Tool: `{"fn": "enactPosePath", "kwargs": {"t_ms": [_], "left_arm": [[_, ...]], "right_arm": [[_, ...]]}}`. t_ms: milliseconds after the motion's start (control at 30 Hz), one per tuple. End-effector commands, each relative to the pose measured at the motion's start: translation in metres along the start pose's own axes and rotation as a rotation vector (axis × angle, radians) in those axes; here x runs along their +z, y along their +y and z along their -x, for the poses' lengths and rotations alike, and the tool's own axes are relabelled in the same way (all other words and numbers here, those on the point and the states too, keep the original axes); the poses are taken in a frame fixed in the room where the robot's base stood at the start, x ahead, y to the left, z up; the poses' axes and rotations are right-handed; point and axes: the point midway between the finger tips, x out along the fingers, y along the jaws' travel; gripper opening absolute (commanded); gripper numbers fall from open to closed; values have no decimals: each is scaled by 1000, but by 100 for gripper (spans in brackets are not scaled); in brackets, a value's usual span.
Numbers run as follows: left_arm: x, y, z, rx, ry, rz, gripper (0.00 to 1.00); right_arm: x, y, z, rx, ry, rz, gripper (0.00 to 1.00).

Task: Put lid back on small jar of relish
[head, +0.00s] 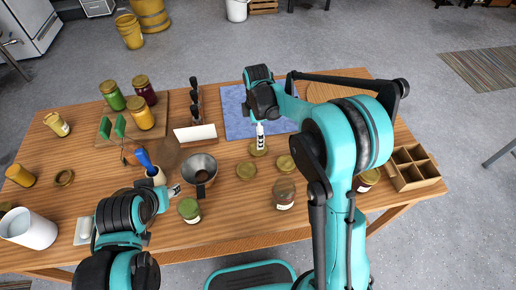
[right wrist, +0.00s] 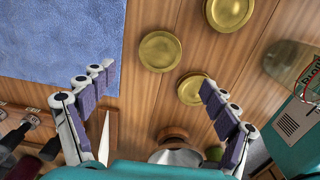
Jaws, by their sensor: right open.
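Three round brass-coloured lids lie flat on the table: a far lid (head: 258,149), a right lid (head: 286,163) and a near lid (head: 246,170). In the right wrist view they are the middle lid (right wrist: 159,51), the top lid (right wrist: 228,12) and the lid by the right finger (right wrist: 192,88). A brownish glass jar (head: 284,196) stands nearer me; a small green jar (head: 189,209) stands left of it. I cannot tell which holds relish. My right gripper (head: 260,133) is open and empty above the far lid. My left gripper (head: 174,190) is beside the green jar; its jaws are unclear.
A blue cloth (head: 236,122) lies behind the far lid. Several lidded jars stand at the back left. A divided wooden box (head: 412,168) is at the right edge, and a white crock (head: 30,230) is front left.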

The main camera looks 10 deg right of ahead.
Motion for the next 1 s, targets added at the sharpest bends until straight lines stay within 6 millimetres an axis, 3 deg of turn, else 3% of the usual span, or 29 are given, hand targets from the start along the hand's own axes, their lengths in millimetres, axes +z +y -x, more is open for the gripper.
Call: {"fn": "enactPosePath", "kwargs": {"t_ms": [367, 667, 1000], "left_arm": [[0, 0, 0, 0, 0, 0, 44], [6, 0, -9, 0, 0, 0, 44], [7, 0, -10, 0, 0, 0, 44]], "right_arm": [[-1, 1, -4, -6, -1, 16, 87], [0, 1, -30, -6, -1, 15, 87], [0, 1, -32, -6, -1, 15, 87]]}}
